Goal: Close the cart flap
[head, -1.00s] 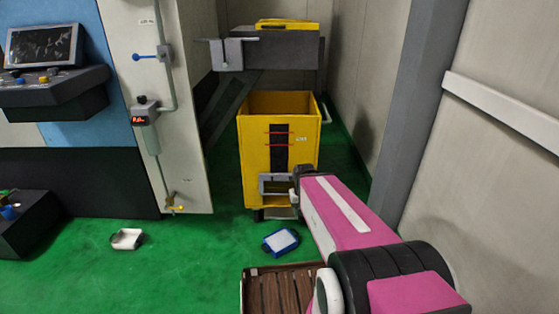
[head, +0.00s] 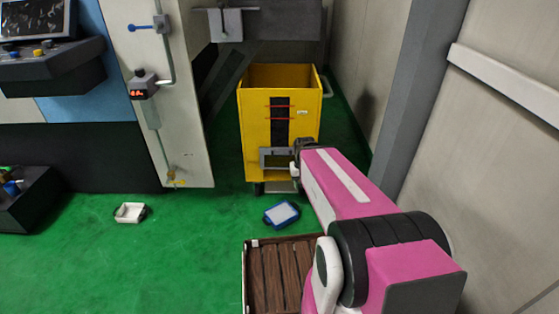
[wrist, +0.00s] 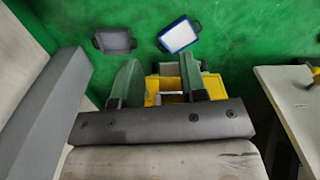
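The yellow cart (head: 259,110) stands against the back of the bay with its open top up. A grey frame (head: 265,160) is low on its front face, and a pale plate (head: 281,187) shows below it. I cannot tell for sure which part is the flap or how far it is open. My gripper (head: 294,164) is at the cart's lower right front, partly hidden by my arm. In the wrist view my gripper (wrist: 160,80) has its two green fingers apart, with yellow cart parts (wrist: 170,84) beyond them. Contact cannot be told.
A blue-rimmed tray (head: 281,214) and a white tray (head: 130,212) lie on the green floor. A brown slatted pallet (head: 270,275) is near me. A grey pillar (head: 420,90) and wall stand close on the right. A machine panel (head: 150,100) is on the left.

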